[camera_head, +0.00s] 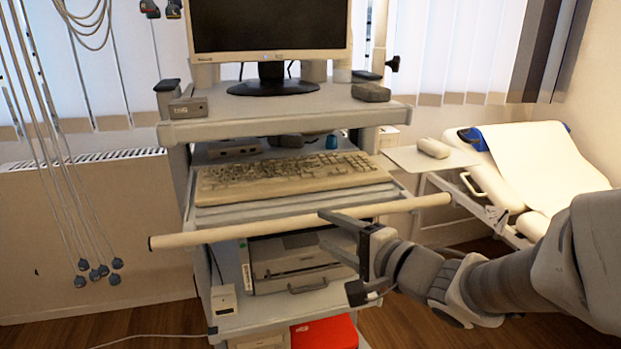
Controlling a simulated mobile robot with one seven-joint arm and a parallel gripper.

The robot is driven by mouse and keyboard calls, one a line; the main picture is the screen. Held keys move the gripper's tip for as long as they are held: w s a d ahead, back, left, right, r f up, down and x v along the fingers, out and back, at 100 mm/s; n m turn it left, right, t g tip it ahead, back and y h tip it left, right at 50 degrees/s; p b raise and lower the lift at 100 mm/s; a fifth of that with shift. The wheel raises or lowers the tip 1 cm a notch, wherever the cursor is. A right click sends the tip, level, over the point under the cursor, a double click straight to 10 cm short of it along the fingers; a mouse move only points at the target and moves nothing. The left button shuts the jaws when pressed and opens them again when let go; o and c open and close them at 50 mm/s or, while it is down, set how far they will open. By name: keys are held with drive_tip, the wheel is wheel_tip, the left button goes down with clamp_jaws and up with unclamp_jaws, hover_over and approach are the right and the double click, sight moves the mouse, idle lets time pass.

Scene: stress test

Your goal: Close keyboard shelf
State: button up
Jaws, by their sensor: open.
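The keyboard shelf (240,213) is a grey pull-out tray in the middle of a grey cart, below the monitor shelf. It sticks out toward me. A beige keyboard (285,178) lies on it. A long pale bar (250,229) runs across in front of the shelf and reaches past the cart on both sides. My gripper (335,255) comes in from the right, at the front right of the shelf, near the bar. Its fingers are apart, with nothing seen held between them. The upper finger overlaps the bar in the picture; I cannot tell if they touch.
A monitor (270,35) stands on the top shelf (280,118). A printer (300,262) and a red box (325,332) sit below. A white side tray (425,160) and a reclined couch (540,165) are at right. Cables (60,150) hang at left.

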sight(310, 225)
drive_tip(key=p+x, duration=0.1)
drive_tip(key=p, duration=0.1)
drive_tip(key=shift+w+a+r+p, duration=0.1)
drive_tip(key=shift+w+a+p, duration=0.15)
drive_tip(key=shift+p, duration=0.05)
drive_tip(key=x, duration=0.7)
drive_tip(key=shift+w+f, duration=0.1)
drive_tip(key=shift+f, duration=0.25)
drive_tip(key=shift+x, duration=0.8)
drive_tip(key=shift+r, duration=0.1)
drive_tip(key=c, duration=1)
drive_tip(key=shift+r, duration=0.1)
clamp_jaws()
